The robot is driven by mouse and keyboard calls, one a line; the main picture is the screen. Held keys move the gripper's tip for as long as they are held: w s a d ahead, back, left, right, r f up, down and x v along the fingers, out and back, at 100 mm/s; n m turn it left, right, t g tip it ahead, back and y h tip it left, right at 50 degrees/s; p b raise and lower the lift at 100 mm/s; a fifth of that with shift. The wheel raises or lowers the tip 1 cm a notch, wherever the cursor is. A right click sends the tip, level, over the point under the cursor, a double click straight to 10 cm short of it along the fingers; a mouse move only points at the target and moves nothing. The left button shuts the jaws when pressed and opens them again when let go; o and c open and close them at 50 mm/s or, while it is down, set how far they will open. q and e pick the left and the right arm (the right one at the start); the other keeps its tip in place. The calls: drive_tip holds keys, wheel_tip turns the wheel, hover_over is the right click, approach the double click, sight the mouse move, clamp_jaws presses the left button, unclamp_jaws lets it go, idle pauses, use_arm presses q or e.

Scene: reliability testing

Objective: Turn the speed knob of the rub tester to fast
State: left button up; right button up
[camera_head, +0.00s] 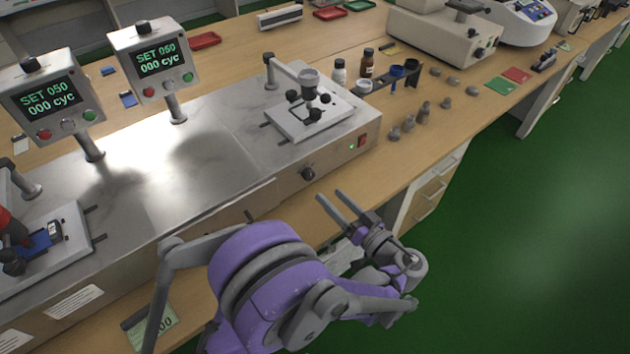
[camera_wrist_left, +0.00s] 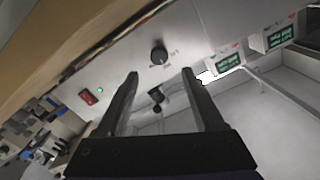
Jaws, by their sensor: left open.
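The rub tester (camera_head: 200,175) is a long metal machine on the wooden bench. Its black speed knob (camera_head: 308,174) sits on the front panel, left of a red switch (camera_head: 362,140) and a small green light. My left gripper (camera_head: 334,197) is open and empty, in front of the panel and a little below and right of the knob in the head view. In the left wrist view the knob (camera_wrist_left: 159,55) shows beyond the open fingertips (camera_wrist_left: 160,74), apart from them. Small marks beside the knob are too small to read. My right gripper is not in view.
Two display boxes (camera_head: 158,60) on posts read "SET 050 000 cyc". Bottles (camera_head: 367,64), several grey weights (camera_head: 408,122) and a balance (camera_head: 440,35) stand to the right on the bench (camera_head: 440,105). Green floor (camera_head: 520,220) lies open at the right.

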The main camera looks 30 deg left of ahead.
sight(311, 177)
use_arm(q)
drive_tip(key=x, duration=0.7)
drive_tip(key=shift+w+a, duration=0.1)
clamp_jaws()
